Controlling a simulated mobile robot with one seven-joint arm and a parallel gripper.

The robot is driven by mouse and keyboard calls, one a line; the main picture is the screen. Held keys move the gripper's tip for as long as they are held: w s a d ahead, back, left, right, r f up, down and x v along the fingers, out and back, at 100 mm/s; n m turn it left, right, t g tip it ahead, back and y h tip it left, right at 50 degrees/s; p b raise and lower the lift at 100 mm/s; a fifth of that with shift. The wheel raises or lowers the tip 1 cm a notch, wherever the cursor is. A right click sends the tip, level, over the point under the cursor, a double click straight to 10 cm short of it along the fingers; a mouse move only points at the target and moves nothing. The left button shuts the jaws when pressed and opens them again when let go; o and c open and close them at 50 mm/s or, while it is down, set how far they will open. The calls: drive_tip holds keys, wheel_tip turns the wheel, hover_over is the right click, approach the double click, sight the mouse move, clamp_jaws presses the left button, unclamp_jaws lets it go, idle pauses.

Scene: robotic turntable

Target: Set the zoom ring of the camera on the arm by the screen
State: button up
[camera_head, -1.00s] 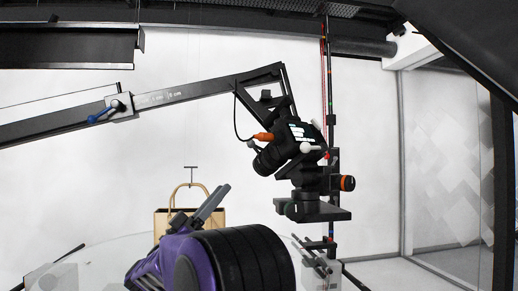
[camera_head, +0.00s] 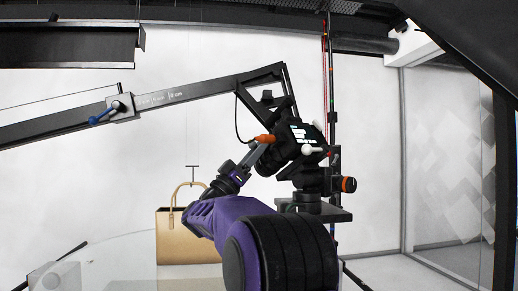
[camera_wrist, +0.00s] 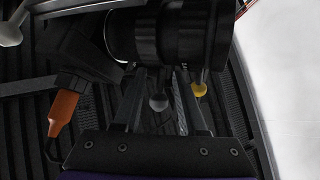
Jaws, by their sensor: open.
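The black camera (camera_head: 300,140) hangs on the boom arm, with a lit screen on its back. Its ridged lens barrel (camera_wrist: 170,35) fills the top middle of the wrist view; I cannot tell which band is the zoom ring. My gripper (camera_wrist: 160,78) is open, with one finger on each side and the tips just below or behind the barrel. I cannot tell whether they touch it. In the head view my gripper (camera_head: 257,155) is at the camera's lower left.
An orange cable plug (camera_head: 265,138) sits by the camera's left side; it also shows in the wrist view (camera_wrist: 63,112). A tan handbag (camera_head: 175,240) stands on the turntable behind my arm. A mount platform (camera_head: 335,214) is below the camera.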

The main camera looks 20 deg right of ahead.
clamp_jaws()
idle(1.4)
